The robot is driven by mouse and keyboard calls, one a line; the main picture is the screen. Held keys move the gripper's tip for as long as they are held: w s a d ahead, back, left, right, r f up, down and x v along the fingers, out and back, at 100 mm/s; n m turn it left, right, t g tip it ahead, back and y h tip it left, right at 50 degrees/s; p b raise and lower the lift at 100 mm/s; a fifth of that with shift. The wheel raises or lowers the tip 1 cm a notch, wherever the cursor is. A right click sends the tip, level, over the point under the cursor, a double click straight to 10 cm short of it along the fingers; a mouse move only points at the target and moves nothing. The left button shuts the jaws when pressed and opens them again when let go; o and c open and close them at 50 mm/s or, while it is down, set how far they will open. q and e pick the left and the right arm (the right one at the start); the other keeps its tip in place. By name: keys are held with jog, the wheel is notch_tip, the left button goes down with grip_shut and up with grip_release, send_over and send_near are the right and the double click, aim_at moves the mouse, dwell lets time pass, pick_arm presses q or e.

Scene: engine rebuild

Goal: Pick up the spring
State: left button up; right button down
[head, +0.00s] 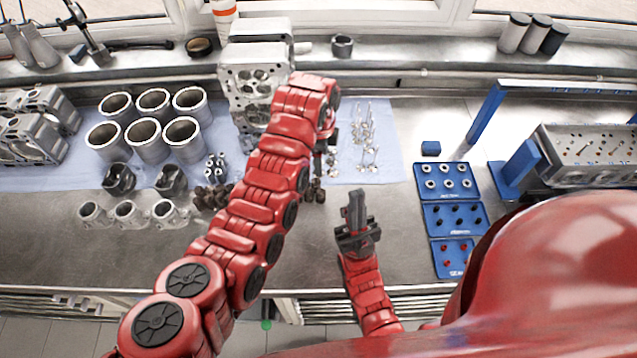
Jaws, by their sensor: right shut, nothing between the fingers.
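I cannot pick out the spring for certain. Several small metal coil-like pieces (215,167) stand on the blue cloth left of my left arm and may be springs. My left arm reaches across the middle, and its gripper (322,165) points down at the bench near the valves, largely hidden by the arm, so its opening is unclear. My right gripper (357,208) is shut and empty above the bare metal bench, right of the left gripper and apart from the parts.
Valves (366,135) lie on the blue cloth (388,150). Cylinder liners (151,103) and pistons (118,179) stand left. Blue trays (447,196) of small parts and a cylinder head on a blue stand (518,165) are right. Bare bench lies around the right gripper.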

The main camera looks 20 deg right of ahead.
pick_arm(q)
jog(key=s+r, duration=0.1)
jog(key=b, duration=0.3)
send_over(321, 194)
jog(key=s, duration=0.1)
jog(key=shift+m+g+y, duration=0.3)
jog(key=shift+m+g, duration=0.1)
notch_tip(321, 194, down, 11)
jog(key=shift+a+r, duration=0.1)
jog(key=shift+r, duration=0.1)
jog(key=shift+f, duration=0.4)
notch_tip(321, 194, down, 5)
jog(key=b, duration=0.3)
jog(key=shift+b, duration=0.35)
jog(key=shift+f, duration=0.3)
jog(key=shift+r, duration=0.1)
jog(key=c, duration=0.3)
grip_shut()
